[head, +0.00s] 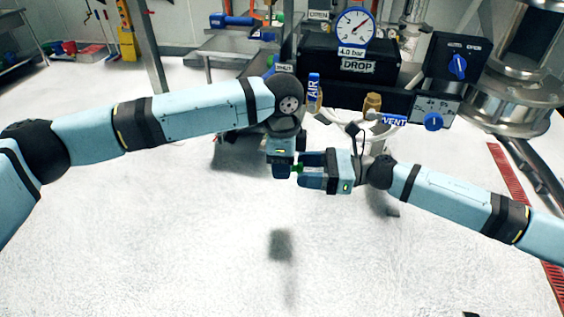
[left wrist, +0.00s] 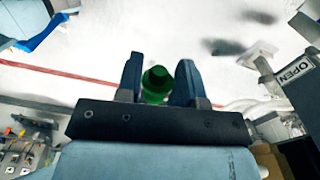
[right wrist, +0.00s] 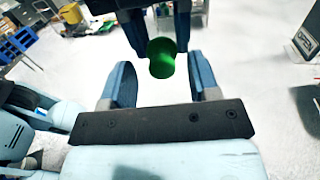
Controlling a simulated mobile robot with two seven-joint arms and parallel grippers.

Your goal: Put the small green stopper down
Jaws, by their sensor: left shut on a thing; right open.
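The small green stopper (head: 297,168) is held in the air between my two grippers, over the pale floor. My left gripper (head: 281,171) is shut on it; the left wrist view shows the stopper (left wrist: 156,84) between its two fingers. My right gripper (head: 303,171) is open and faces the stopper from the right. In the right wrist view the stopper (right wrist: 161,58) hangs from the left fingers, about level with my right fingertips, with a visible gap on each side. Whether it is inside the right jaws in depth is hard to tell.
Behind the grippers stands a machine with a pressure gauge (head: 355,27), a DROP label (head: 359,66), a blue AIR handle (head: 313,87) and a VENT tag (head: 394,120). A blue-knob control box (head: 457,66) and steel vessel (head: 512,100) stand right. The floor in front is clear.

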